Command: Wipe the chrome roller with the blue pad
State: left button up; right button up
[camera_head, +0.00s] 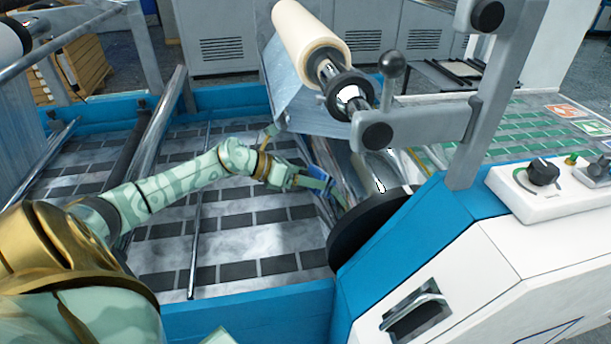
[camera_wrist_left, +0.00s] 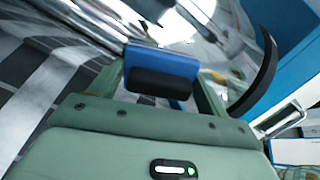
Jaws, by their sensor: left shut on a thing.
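My left gripper (camera_head: 302,177) reaches in from the left over the patterned web and is shut on the blue pad (camera_head: 322,179). In the left wrist view the blue pad (camera_wrist_left: 162,66), with a dark block on its near side, sits between the fingers of my left gripper (camera_wrist_left: 160,86). The chrome roller (camera_head: 344,170) is a shiny cylinder just right of the pad, partly hidden by the film and frame. It also shows in the left wrist view (camera_wrist_left: 85,22) beyond the pad. The pad is at or very near the roller; contact is unclear. My right gripper is not in view.
A cream film roll (camera_head: 308,38) hangs above the chrome roller. A dark round disc (camera_head: 365,231) stands at the roller's near end. A grey lever arm (camera_head: 425,127) and a blue and white machine housing (camera_head: 450,265) block the right side. Blue rails (camera_head: 240,306) edge the web.

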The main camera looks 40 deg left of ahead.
pick_arm(q)
jog(key=s+d+p, duration=0.1)
jog(key=d+p, duration=0.1)
jog(key=shift+s+d+r+p, duration=0.1)
jog(key=shift+s+r+p, duration=0.2)
jog(key=shift+s+p, duration=0.1)
jog(key=shift+s+d+f, duration=0.2)
jog(key=shift+d+f, duration=0.15)
jog(key=shift+w+a, duration=0.1)
jog(key=shift+a, duration=0.05)
jog(key=a+b, duration=0.1)
jog(key=w+b, duration=0.1)
jog(key=b, duration=0.1)
jog(key=shift+w+a+f, duration=0.2)
jog(key=shift+a, duration=0.2)
jog(key=shift+w+a+r+b, duration=0.15)
jog(key=shift+w+a+b, duration=0.25)
jog(key=shift+b, duration=0.3)
jog(key=shift+r, duration=0.1)
